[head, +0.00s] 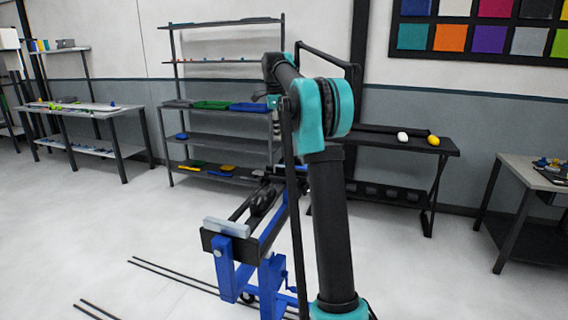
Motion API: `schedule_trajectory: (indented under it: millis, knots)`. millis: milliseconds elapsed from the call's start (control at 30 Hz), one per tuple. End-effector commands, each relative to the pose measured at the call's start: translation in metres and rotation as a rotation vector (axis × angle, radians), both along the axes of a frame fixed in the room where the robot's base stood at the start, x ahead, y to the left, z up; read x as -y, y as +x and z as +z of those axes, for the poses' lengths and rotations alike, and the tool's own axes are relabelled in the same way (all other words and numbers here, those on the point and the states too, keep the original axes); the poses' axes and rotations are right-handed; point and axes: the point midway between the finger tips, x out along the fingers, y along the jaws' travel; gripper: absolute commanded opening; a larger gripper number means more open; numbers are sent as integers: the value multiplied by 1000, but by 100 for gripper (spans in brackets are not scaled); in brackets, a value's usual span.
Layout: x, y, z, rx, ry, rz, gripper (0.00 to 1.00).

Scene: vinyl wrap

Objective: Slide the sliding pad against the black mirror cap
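A black rounded piece (263,199), which looks like the mirror cap, rests on a blue and black stand (226,268) in the middle of the floor. My gripper (277,130) is small and dark at the end of my black and teal arm, in the air above and beyond the stand. My arm hides part of it, so I cannot tell whether it is open or shut or whether it holds anything. It appears apart from the black piece. I cannot make out the sliding pad for certain.
A shelf rack (225,140) with coloured trays stands behind. A black table (400,141) with a white and a yellow item is at the back right. Workbenches stand at left (85,109) and right (530,172). Dark rails (175,276) lie on the floor.

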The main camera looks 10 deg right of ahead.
Motion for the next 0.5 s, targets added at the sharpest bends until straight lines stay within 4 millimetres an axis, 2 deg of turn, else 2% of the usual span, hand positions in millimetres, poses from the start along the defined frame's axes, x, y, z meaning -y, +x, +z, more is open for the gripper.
schedule_trajectory:
  millis: [100, 267, 367, 500]
  knots:
    - [12, 12, 8, 28, 9, -138, 31]
    - [18, 18, 11, 43, 16, -219, 31]
    - [19, 19, 5, 45, 17, -226, 31]
    - [21, 22, -15, 45, 17, -224, 31]
